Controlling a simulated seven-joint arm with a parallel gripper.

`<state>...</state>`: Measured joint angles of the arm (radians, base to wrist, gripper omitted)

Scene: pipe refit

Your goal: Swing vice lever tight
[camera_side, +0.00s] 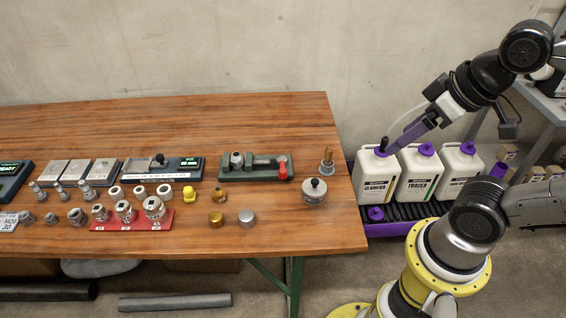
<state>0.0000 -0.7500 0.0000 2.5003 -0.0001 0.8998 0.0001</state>
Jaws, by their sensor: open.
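The vice (250,167) has a dark green base and stands near the back right of the wooden table. A grey fitting (237,158) sits at its left part. The red vice lever (283,170) is at its right end, with its handle standing up toward the back. My gripper (388,147) is far to the right of the lever, off the table, and reaches down-left in front of or over the first white container. It is open and apart from the lever. The exact gap between its fingers is hard to see.
White containers (418,175) with purple caps stand on a dark rack right of the table. A loose purple cap (375,213) lies in front. A brass post (327,160) and a round knobbed weight (314,192) stand right of the vice. Fittings on a red tray (130,220) are left.

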